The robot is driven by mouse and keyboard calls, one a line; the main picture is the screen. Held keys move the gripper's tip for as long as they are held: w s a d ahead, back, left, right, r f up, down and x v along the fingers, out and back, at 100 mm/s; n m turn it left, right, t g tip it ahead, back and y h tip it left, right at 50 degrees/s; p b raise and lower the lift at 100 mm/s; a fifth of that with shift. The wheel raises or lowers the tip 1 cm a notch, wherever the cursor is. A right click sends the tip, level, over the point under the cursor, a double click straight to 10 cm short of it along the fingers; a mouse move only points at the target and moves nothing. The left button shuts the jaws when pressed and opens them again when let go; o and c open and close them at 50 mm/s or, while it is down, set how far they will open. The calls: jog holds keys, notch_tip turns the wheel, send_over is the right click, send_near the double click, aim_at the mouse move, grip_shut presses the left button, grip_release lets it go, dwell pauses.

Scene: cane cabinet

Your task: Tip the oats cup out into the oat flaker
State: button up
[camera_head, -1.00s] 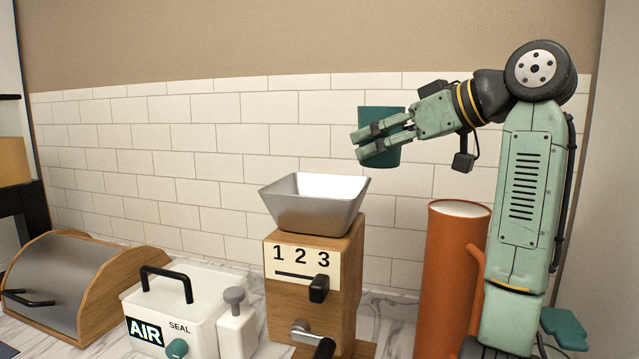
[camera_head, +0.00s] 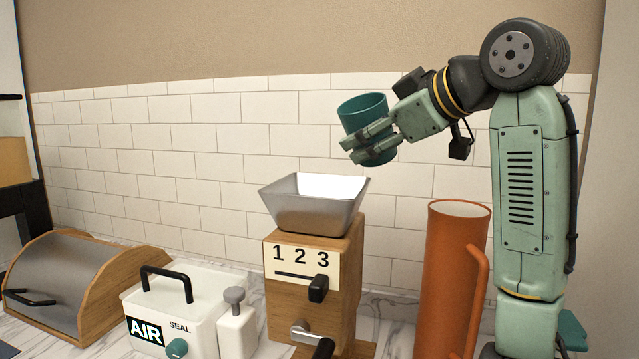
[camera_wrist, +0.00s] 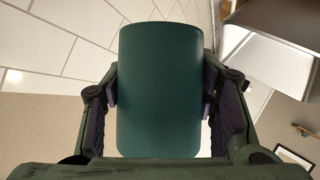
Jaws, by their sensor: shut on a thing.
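The teal oats cup (camera_head: 366,112) is in the head view, above and a little right of the flaker's hopper. It is tilted slightly, its rim leaning to the left and toward the camera. My gripper (camera_head: 368,142) is shut on the cup's sides. In the wrist view the cup (camera_wrist: 160,90) fills the middle between both fingers (camera_wrist: 160,103). The oats inside it cannot be seen. The oat flaker (camera_head: 300,285) is a wooden box with a "1 2 3" scale, a black slider and a crank. Its silver open hopper (camera_head: 312,210) sits on top, with clear air between it and the cup.
A tall orange jug (camera_head: 450,275) stands right of the flaker, below my arm. A white "AIR SEAL" box (camera_head: 195,295) with a black handle and a wooden bread bin (camera_head: 80,285) stand to the left. A tiled wall (camera_head: 200,150) is behind.

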aim_at(350, 128)
jog(key=shift+s+a+f, duration=0.1)
jog(key=shift+s+a+r+n+t+h, duration=0.3)
jog(key=shift+s+a+r+n, duration=0.15)
jog(key=shift+n, duration=0.25)
jog(key=shift+r, duration=0.25)
jog(key=shift+a+r+n+h, duration=0.15)
jog(key=shift+r+n+h, duration=0.15)
jog(key=shift+n, duration=0.2)
jog(key=shift+f+n+t+h+b, duration=0.45)
jog(key=shift+n+t+b, duration=0.5)
jog(key=shift+b, duration=0.25)
jog(key=shift+f+n+t+b, duration=0.4)
jog(key=shift+n+b, duration=0.55)
jog(key=shift+b, duration=0.55)
jog(key=shift+s+a+r+n+t+h+b, duration=0.35)
jog(key=shift+s+a+r+n+t+b, duration=0.15)
jog(key=shift+a+n+b, duration=0.25)
dwell(0.7)
jog(key=shift+s+a+f+n+t+b, duration=0.15)
jog(key=shift+f+n+t+b, duration=0.15)
jog(key=shift+n, duration=0.25)
dwell(0.5)
jog(key=shift+s+a+r+n+t, duration=0.2)
jog(key=shift+r+n+t, duration=0.1)
jog(key=shift+n, duration=0.5)
dwell(0.4)
